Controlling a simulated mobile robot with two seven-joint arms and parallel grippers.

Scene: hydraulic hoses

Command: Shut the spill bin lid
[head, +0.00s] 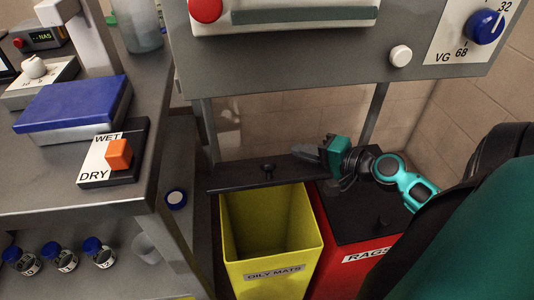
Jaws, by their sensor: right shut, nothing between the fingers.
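The yellow bin (270,255) labelled OILY MATS stands on the floor with its mouth uncovered, and its inside looks empty. My right gripper (308,154) is shut and empty, pointing left at the right end of this lid. Whether it touches the lid is unclear. My left gripper is out of view.
The red bin (350,260) labelled RAGS stands to the right, its black lid (375,220) down. A grey machine panel (300,75) overhangs the bins. A grey bench (50,180) with a WET/DRY switch box (118,178) stands at left.

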